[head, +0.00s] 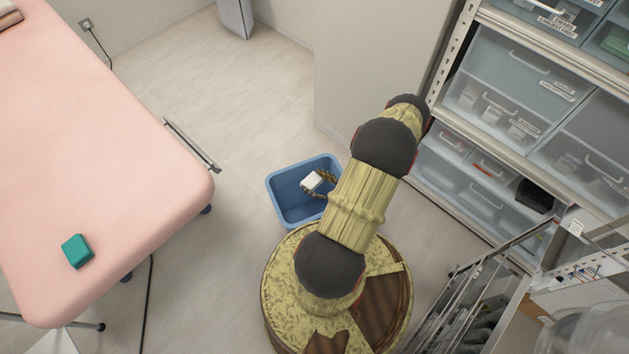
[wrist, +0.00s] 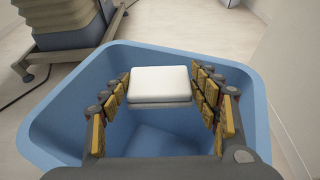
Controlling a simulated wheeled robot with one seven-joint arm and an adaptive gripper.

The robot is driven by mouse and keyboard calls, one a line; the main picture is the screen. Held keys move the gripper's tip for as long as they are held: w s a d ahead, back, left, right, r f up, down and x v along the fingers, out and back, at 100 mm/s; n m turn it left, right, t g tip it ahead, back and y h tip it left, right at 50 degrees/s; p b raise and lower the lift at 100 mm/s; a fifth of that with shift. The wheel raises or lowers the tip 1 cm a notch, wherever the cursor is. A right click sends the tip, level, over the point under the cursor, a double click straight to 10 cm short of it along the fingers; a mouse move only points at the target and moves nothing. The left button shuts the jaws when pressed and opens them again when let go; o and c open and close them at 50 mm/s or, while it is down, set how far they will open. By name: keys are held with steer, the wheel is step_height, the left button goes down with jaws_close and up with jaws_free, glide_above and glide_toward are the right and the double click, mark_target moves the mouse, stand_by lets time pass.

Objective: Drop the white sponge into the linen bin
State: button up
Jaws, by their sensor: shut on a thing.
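The white sponge (wrist: 159,84) is held between the two fingers of my gripper (wrist: 160,88). In the head view the sponge (head: 312,180) shows at the gripper's tip (head: 318,182), over the opening of the blue linen bin (head: 283,189). In the wrist view the bin's rim (wrist: 50,112) surrounds the sponge and fingers, and the bin's floor shows beneath them. The exact height of the sponge against the rim is hard to tell. My arm hides the right part of the bin in the head view.
A pink treatment bed (head: 90,150) stands at the left with a green sponge-like block (head: 77,251) on it. A shelf with clear drawers (head: 500,110) and a metal cart (head: 480,300) stand at the right. Open floor (head: 215,80) lies behind the bin.

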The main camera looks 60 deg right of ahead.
steer(key=shift+f, duration=0.65)
steer(key=o, duration=1.2)
steer(key=shift+o, duration=0.2)
steer(key=shift+s, duration=0.1)
steer(key=v, duration=1.2)
